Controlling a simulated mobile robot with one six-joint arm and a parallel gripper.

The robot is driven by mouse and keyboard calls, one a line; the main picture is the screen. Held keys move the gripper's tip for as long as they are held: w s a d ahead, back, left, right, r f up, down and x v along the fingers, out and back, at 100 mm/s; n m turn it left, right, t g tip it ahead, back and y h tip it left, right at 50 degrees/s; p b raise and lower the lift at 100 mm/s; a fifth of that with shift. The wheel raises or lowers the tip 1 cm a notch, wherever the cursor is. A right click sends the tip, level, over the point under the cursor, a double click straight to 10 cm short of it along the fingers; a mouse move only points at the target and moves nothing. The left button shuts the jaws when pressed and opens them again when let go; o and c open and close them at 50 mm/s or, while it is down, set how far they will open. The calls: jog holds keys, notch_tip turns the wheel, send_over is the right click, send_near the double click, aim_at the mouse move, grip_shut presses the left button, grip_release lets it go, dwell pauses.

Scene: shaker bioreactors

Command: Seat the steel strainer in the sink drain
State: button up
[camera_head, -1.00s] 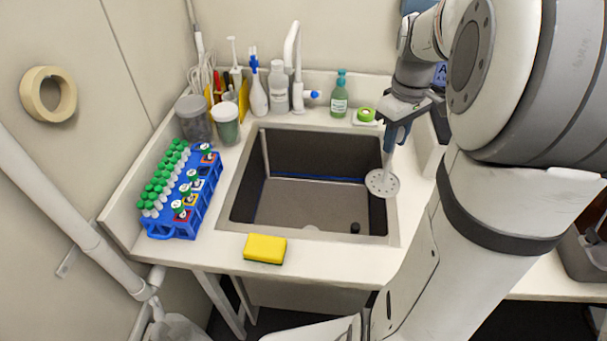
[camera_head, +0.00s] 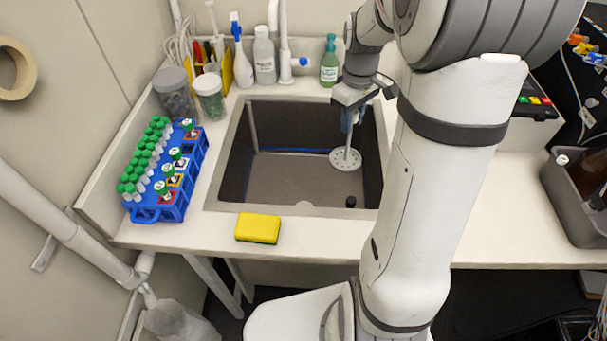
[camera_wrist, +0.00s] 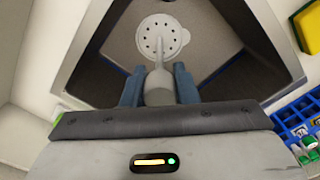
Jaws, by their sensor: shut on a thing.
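The steel strainer (camera_head: 346,160) is a round perforated disc with an upright stem. It hangs over the right part of the dark sink basin (camera_head: 275,180). My gripper (camera_head: 349,122) is shut on the top of its stem. In the wrist view the strainer disc (camera_wrist: 162,36) shows beyond my gripper (camera_wrist: 159,84), whose blue fingers stand either side of the stem. The disc looks about level. A small round black thing (camera_head: 351,202) lies on the basin floor near the front right corner; I cannot tell whether it is the drain. The gap below the disc is hard to judge.
A yellow sponge (camera_head: 258,228) lies on the front counter. A blue tube rack (camera_head: 185,188) stands left of the sink. Bottles, including a green soap bottle (camera_head: 329,62), and the faucet (camera_head: 284,45) line the back. The sink rim (camera_head: 222,180) surrounds the basin.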

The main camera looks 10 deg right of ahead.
jog(key=w+a+f+b, duration=0.1)
jog(key=a+f+b, duration=0.1)
jog(key=f, duration=0.6)
jog(key=w+a+f+n+b, duration=0.1)
jog(key=a+f+b, duration=0.2)
jog(key=a+f, duration=0.2)
jog(key=w+a+f+b, duration=0.2)
jog(key=a+f+b, duration=0.1)
jog(key=f, duration=0.8)
jog(key=shift+a+f, duration=0.15)
jog(key=shift+f, duration=0.25)
jog(key=shift+f+b, duration=1.05)
jog(key=shift+f, duration=0.15)
dwell(0.6)
jog(key=o, duration=1.1)
